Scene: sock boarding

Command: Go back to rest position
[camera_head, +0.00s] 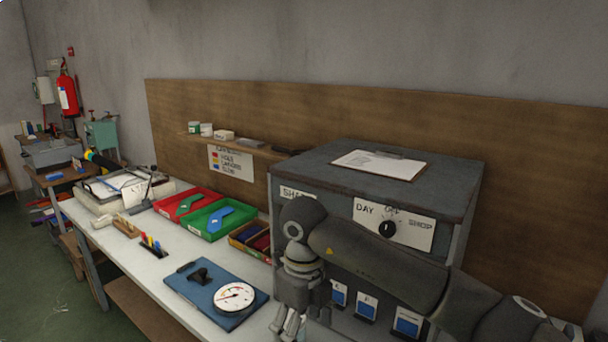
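My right arm reaches in from the right side of the head view, across the front of the grey cabinet (459,210). My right gripper (287,326) hangs down at the bottom of the picture, in front of the cabinet's lower left part and to the right of the blue board (190,293). Its fingers are small and partly cut off by the lower edge, so I cannot tell whether they are open or shut. I see no object clearly held in it. My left gripper is not in view.
A dial gauge (234,297) sits on the blue board. A red tray (168,208) and a green tray (210,234) hold flat sock-like pieces. The cabinet carries a black knob (387,229) and a clipboard (380,164).

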